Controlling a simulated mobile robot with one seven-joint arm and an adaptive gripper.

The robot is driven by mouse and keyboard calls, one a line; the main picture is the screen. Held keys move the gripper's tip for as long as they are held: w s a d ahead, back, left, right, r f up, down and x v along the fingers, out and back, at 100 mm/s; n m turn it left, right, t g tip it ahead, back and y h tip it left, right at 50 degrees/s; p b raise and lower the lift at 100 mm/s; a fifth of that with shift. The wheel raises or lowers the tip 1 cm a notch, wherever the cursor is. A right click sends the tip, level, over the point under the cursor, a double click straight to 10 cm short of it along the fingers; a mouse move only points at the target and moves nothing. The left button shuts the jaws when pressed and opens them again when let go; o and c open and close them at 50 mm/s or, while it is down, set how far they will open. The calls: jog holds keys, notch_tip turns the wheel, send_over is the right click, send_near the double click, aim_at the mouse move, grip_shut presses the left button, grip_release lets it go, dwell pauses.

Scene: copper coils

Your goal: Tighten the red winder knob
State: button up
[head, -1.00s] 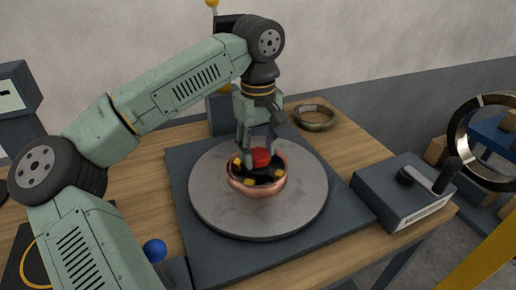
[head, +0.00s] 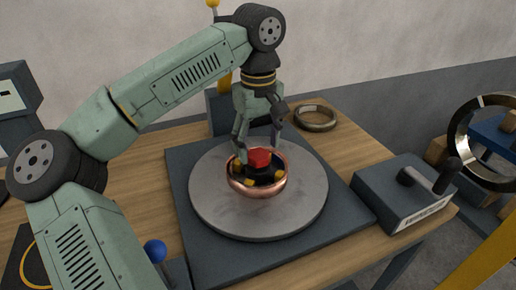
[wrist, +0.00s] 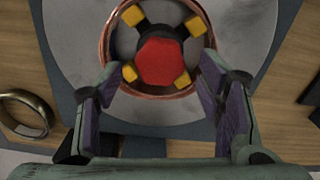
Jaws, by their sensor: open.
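The red winder knob (head: 259,158) sits at the centre of a dark hub with yellow blocks, inside a copper coil (head: 258,188). In the wrist view the knob (wrist: 160,62) is a red, many-sided cap, seen from above. The coil rests on a round grey turntable (head: 215,205). My gripper (head: 258,150) is above the hub with its fingers apart. In the wrist view my gripper (wrist: 163,100) is open and empty, its purple-padded fingers to the left and right of the knob's near side, with gaps between them and the knob.
A dark box with a lever handle (head: 405,205) stands right of the turntable. A metal ring (head: 316,118) lies behind it on the wooden table (head: 345,130). A blue ball-topped lever (head: 154,250) is at the front left. A large upright ring (head: 460,135) is at the right.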

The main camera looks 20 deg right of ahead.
aim_at(258, 154)
notch_tip(258, 154, up, 10)
dwell(0.3)
dwell(0.4)
